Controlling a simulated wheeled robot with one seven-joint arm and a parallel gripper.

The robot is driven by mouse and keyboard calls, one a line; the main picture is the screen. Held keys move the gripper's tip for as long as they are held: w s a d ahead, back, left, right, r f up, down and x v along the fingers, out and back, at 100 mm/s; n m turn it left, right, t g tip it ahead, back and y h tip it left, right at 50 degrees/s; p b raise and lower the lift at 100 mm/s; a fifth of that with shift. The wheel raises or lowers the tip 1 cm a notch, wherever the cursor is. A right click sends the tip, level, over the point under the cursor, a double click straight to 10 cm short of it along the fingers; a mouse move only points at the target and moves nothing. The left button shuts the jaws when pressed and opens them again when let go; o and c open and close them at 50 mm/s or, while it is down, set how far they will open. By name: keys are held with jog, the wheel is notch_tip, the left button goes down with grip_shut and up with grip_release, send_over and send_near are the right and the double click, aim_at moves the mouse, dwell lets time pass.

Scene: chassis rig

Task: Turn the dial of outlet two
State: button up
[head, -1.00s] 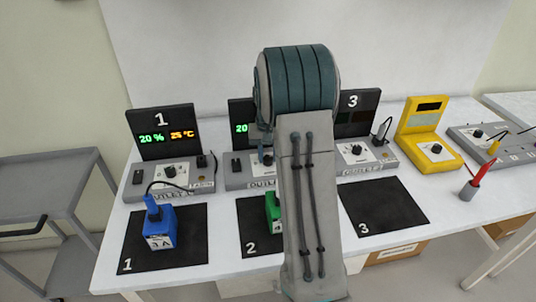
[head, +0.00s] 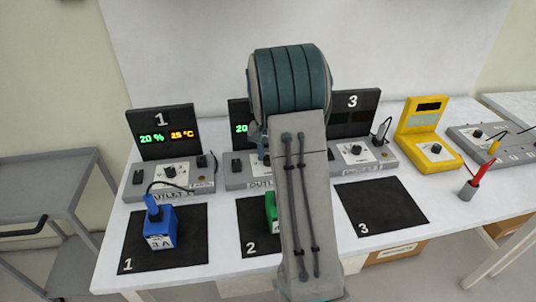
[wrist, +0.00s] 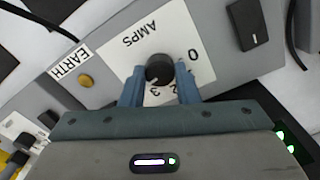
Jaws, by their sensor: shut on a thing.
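Outlet two (head: 238,180) is a grey box with a dark display reading green 20, mostly hidden behind my arm in the head view. In the wrist view its black round dial (wrist: 159,68) sits on a white AMPS plate (wrist: 120,45) with a 0 at right and a 3 below. The dial's pale mark appears to face the 3. My gripper (wrist: 159,80) has its blue fingers on either side of the dial and is shut on it. A green block (head: 271,208) on mat 2 (head: 252,236) is partly hidden by my arm.
Outlet one (head: 170,178) stands left, with a blue block (head: 160,228) on its mat. Outlet three (head: 365,158) stands right, its mat (head: 380,208) bare.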

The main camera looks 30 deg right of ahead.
jog(key=o, duration=1)
jog(key=shift+c, duration=0.2)
jog(key=shift+r, duration=0.1)
notch_tip(320, 180, up, 14)
jog(key=shift+a, duration=0.15)
jog(key=s+a+f+n+t, duration=0.1)
jog(key=s+a+n, duration=0.1)
jog(key=s+a, duration=0.3)
jog(key=s+a+f+n+t, duration=0.1)
jog(key=s+a+n, duration=0.2)
jog(key=s, duration=0.9)
jog(key=s+a+f+n, duration=0.2)
jog(key=s+a+n, duration=0.1)
jog(key=s+a, duration=0.4)
jog(key=shift+s+a+t, duration=0.35)
jog(key=shift+s+t, duration=0.05)
jog(key=shift+s, duration=0.45)
